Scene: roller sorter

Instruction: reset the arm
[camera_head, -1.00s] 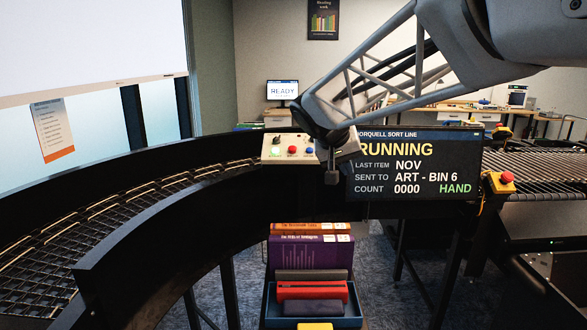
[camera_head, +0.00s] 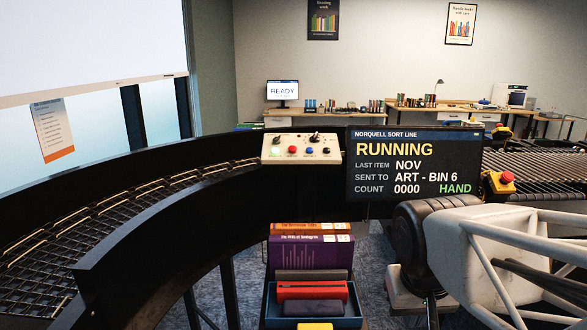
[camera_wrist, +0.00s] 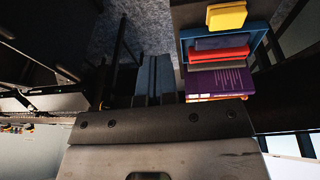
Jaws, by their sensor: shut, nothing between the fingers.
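My gripper (camera_wrist: 154,65) shows in the wrist view, its two blue-grey fingers side by side and shut with nothing between them. In the head view my arm is at the lower right, in front of the sort line's right side, with its hand low and the fingertips not clear. The control panel (camera_head: 301,148), with several buttons and knobs, is fully visible and clear of the arm. The display (camera_head: 414,165) beside it reads RUNNING, LAST ITEM NOV, SENT TO ART - BIN 6, COUNT 0000, HAND.
A blue tray (camera_head: 268,305) at the bottom centre holds several books, with a purple book (camera_head: 308,258) behind. The tray also shows in the wrist view (camera_wrist: 262,25). A curved roller conveyor (camera_head: 90,225) runs at left. A red stop button (camera_head: 507,177) stands at right, near my arm.

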